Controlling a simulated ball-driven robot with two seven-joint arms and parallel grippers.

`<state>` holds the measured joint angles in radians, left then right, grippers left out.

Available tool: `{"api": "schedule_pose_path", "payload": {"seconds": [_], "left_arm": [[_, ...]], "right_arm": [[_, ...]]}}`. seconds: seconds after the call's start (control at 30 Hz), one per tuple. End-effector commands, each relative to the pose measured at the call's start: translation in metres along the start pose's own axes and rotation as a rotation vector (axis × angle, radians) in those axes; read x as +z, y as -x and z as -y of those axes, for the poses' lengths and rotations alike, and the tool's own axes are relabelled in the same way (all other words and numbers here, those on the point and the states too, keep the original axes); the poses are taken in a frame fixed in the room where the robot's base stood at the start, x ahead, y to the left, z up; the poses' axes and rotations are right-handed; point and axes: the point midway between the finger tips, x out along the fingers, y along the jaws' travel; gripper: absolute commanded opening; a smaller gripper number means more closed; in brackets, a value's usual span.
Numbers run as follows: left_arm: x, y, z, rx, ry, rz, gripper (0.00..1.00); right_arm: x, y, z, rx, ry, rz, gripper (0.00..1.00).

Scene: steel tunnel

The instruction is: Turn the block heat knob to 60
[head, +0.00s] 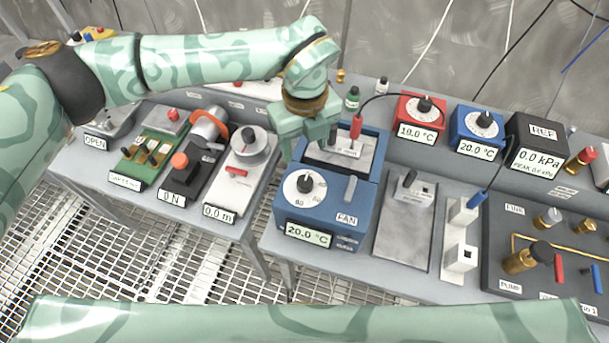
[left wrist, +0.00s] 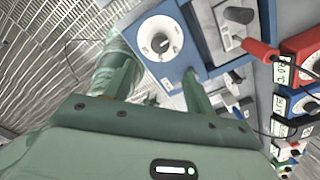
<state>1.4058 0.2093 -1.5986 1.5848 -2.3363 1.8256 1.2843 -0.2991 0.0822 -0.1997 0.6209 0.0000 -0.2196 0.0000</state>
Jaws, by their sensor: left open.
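The knob also shows in the left wrist view (left wrist: 160,43), clear of the fingers. My left gripper (head: 306,143) is open above the back left of the box, behind the knob and apart from it. Its fingers show in the left wrist view (left wrist: 156,82), with nothing between them. My right gripper is out of view.
A red probe (head: 356,127) with a black cable stands in the block behind the dial. A grey device with a 0.0 m display (head: 218,212) stands left, across a gap.

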Motion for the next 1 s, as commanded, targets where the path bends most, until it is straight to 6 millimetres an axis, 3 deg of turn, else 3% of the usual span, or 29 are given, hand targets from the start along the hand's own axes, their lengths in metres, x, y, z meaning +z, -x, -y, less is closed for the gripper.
{"api": "schedule_pose_path", "payload": {"seconds": [0.3, 0.5, 0.9, 0.93, 1.0], "left_arm": [[-0.002, -0.082, 0.000, 0.001, -0.001, -0.006, 0.55], [-0.002, -0.114, 0.001, -0.001, -0.001, -0.005, 0.55], [-0.001, -0.124, 0.001, -0.003, -0.003, -0.003, 0.55], [-0.001, -0.124, 0.001, -0.003, -0.003, -0.003, 0.52], [-0.001, -0.124, 0.001, -0.003, -0.003, -0.003, 0.33]], "right_arm": [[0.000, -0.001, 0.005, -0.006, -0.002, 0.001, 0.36], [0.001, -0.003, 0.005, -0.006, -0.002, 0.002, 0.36], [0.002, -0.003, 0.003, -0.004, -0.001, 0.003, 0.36], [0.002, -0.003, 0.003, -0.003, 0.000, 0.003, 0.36], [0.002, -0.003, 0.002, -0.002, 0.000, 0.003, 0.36]]}}
